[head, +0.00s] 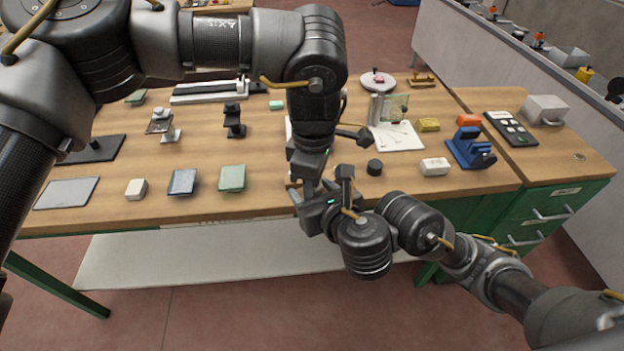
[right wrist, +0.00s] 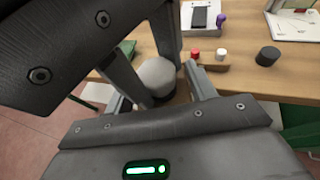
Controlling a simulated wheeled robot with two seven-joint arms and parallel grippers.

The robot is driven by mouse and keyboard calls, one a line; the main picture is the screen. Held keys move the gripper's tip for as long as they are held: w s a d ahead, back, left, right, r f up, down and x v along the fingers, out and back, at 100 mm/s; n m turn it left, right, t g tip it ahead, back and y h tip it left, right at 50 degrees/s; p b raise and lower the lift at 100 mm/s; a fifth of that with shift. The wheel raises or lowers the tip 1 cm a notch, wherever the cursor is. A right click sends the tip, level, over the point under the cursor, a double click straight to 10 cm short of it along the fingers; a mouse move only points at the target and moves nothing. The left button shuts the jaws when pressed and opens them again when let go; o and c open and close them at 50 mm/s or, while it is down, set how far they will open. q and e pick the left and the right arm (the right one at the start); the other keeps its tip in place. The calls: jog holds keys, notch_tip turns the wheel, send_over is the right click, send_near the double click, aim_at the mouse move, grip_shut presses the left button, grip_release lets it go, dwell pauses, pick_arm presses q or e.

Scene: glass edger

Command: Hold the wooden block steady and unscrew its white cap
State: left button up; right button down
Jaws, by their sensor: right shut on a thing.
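In the right wrist view the pale, rounded white cap (right wrist: 158,76) shows among the fingers of both grippers. The wooden block is mostly hidden below it; only a narrow brownish patch shows there. My right gripper (right wrist: 160,94) reaches in from the side and is shut on the block. My left gripper (head: 318,178) points down from above, close over the right one. In the right wrist view its dark body fills the upper left and a finger comes down beside the cap. I cannot tell whether it touches the cap or how far its jaws are open.
A small wooden stand (right wrist: 208,66) with a red and a white piece lies behind the cap. A black round piece (head: 374,167), a white block (head: 435,166) and a blue holder (head: 470,148) stand to the right. The table's front edge is just beside the grippers.

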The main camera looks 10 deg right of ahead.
pick_arm(q)
jog(key=c, duration=0.5)
jog(key=n, duration=0.3)
jog(key=shift+c, duration=0.2)
jog(key=o, duration=1.1)
jog(key=shift+c, duration=0.2)
jog(key=shift+r, duration=0.1)
